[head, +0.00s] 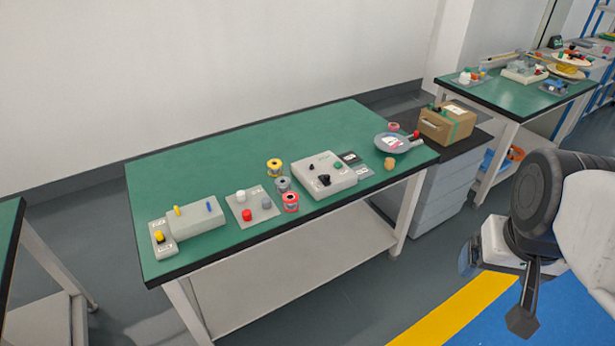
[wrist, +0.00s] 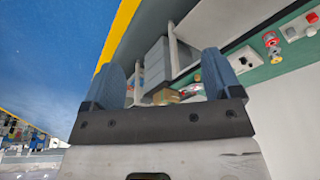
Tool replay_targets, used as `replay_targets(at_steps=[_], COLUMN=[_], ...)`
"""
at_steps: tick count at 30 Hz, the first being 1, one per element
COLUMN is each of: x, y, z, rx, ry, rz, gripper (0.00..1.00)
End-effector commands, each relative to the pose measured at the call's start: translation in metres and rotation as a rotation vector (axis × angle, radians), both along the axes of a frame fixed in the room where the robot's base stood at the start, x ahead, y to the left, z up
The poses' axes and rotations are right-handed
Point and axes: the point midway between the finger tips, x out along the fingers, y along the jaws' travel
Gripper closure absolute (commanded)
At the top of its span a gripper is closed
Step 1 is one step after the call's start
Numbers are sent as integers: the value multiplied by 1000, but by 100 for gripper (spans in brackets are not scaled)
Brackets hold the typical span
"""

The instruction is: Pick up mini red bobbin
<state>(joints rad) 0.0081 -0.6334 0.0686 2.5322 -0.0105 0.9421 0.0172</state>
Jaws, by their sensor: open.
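A red bobbin (head: 291,202) stands near the front edge of the green table, in front of a grey bobbin (head: 283,185) and a yellow bobbin (head: 274,168). The red bobbin also shows at the upper right of the wrist view (wrist: 271,40). A small reddish spool-like thing (head: 394,127) is at the table's right end, by a grey disc; I cannot tell which one is the mini bobbin. My gripper (head: 497,290) is off the table to the right, over the floor, far from both. In the wrist view its blue fingers (wrist: 165,78) are apart with nothing between them.
A grey control box (head: 322,180) stands right of the bobbins, and a button plate (head: 252,204) left of them. The disc (head: 391,143) and a cardboard box (head: 446,124) are farther right. The green table (head: 230,145) is bare behind the bobbins.

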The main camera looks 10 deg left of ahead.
Motion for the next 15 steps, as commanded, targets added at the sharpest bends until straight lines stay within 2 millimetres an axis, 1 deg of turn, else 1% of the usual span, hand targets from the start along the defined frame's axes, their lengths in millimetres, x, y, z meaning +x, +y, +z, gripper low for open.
replay_targets(at_steps=[10, 13, 15], x=[2, 9, 19], y=[0, 1, 3], z=[0, -2, -3], rx=[-1, -4, -8], ry=[-3, -12, -26], rz=[2, 7, 16], gripper=[15, 15, 15])
